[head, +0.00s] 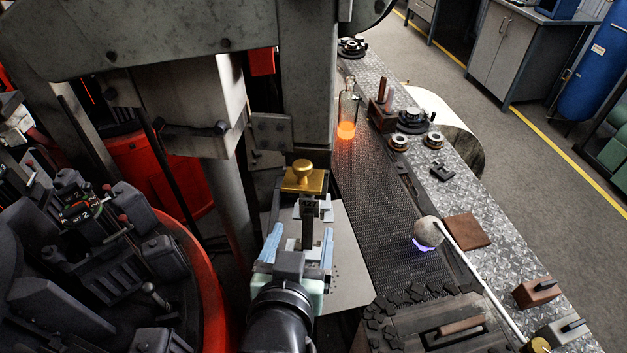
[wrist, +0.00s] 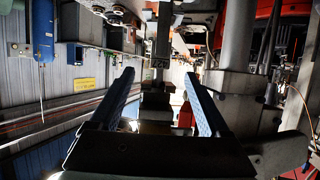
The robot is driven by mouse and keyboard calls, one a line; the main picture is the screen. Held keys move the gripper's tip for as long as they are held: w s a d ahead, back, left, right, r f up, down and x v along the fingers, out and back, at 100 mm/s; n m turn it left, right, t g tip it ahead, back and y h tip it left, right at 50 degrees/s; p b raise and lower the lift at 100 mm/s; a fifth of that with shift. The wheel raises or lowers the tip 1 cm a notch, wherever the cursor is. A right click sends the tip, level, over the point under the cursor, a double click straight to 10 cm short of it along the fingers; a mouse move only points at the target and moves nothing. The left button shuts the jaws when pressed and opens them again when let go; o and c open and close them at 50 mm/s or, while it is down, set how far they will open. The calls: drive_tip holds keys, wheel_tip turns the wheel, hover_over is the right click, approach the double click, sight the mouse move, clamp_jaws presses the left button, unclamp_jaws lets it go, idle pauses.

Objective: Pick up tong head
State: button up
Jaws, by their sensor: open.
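A brass-coloured piece with a round knob (head: 303,178) sits above a dark upright bar (head: 308,208). I take this to be the tong head, but the pictures do not make that certain. My gripper (head: 301,236) is open, with its two blue fingers apart on either side of the bar's lower part in the head view. The wrist view shows the fingers (wrist: 159,76) spread, with the dark upright bar (wrist: 161,45) and its small numbered label beyond and between the tips. Nothing appears gripped. Whether the fingers touch the bar cannot be told.
A press frame (head: 305,75) stands just behind and above. The red-rimmed mould table (head: 214,292) is at left. Dark mesh belt lies between.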

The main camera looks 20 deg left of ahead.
sight(309, 209)
drive_tip(key=p+x, duration=0.1)
drive_tip(key=x, duration=0.5)
drive_tip(key=shift+r, duration=0.15)
drive_tip(key=shift+f+p+x, duration=0.15)
drive_tip(key=shift+p+x, duration=0.65)
drive_tip(key=shift+x, duration=0.65)
drive_tip(key=shift+f+p+x, duration=0.2)
drive_tip(key=shift+p+x, duration=0.55)
drive_tip(key=shift+x, duration=0.7)
drive_tip(key=shift+s, duration=0.15)
drive_tip(key=shift+c, duration=0.3)
clamp_jaws()
drive_tip(key=shift+r, duration=0.15)
